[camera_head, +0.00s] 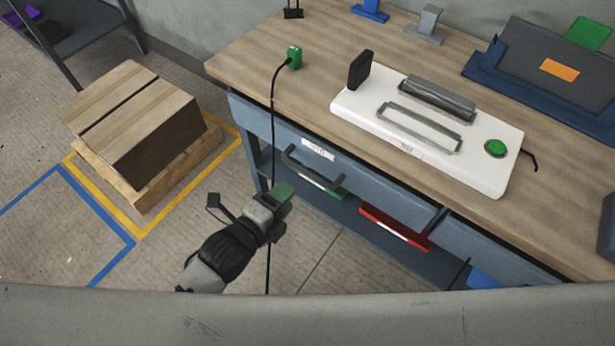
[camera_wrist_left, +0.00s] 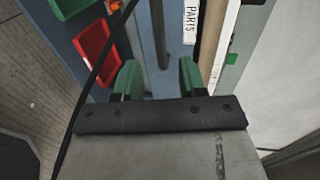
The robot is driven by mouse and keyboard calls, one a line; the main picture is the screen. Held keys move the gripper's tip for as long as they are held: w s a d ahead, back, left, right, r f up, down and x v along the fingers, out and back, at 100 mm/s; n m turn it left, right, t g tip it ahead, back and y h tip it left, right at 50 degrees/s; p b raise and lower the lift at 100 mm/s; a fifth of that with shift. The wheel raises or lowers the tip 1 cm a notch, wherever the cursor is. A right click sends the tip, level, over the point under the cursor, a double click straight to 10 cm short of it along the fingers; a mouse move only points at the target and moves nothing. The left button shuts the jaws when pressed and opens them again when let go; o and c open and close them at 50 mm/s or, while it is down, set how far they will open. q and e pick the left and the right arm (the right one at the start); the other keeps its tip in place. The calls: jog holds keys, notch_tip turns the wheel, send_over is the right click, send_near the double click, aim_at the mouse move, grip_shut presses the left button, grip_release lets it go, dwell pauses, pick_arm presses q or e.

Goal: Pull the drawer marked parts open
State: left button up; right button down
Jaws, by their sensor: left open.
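The blue-grey drawer marked parts (camera_head: 275,135) is under the left end of the workbench and looks closed. Its white label (camera_head: 318,150) reads PARTS in the left wrist view (camera_wrist_left: 190,22). A dark bar handle (camera_head: 312,173) runs along the drawer front below the label; it also shows in the left wrist view (camera_wrist_left: 160,35). My left gripper (camera_head: 284,197) has green fingers and is open and empty, just in front of and below the handle. In the left wrist view my left gripper (camera_wrist_left: 160,78) has the handle ahead, in line with the gap between its fingers. My right gripper is not in view.
A black cable (camera_head: 273,100) hangs from a green plug (camera_head: 294,57) past the drawer's left end, close to my gripper. Green and red bins (camera_head: 395,228) sit on the shelf below. A white device (camera_head: 430,130) stands on the bench.

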aim_at(308, 173)
pick_arm(q)
jog(key=x, duration=0.9)
jog(key=shift+w+d, duration=0.1)
jog(key=shift+w, duration=0.1)
grip_shut()
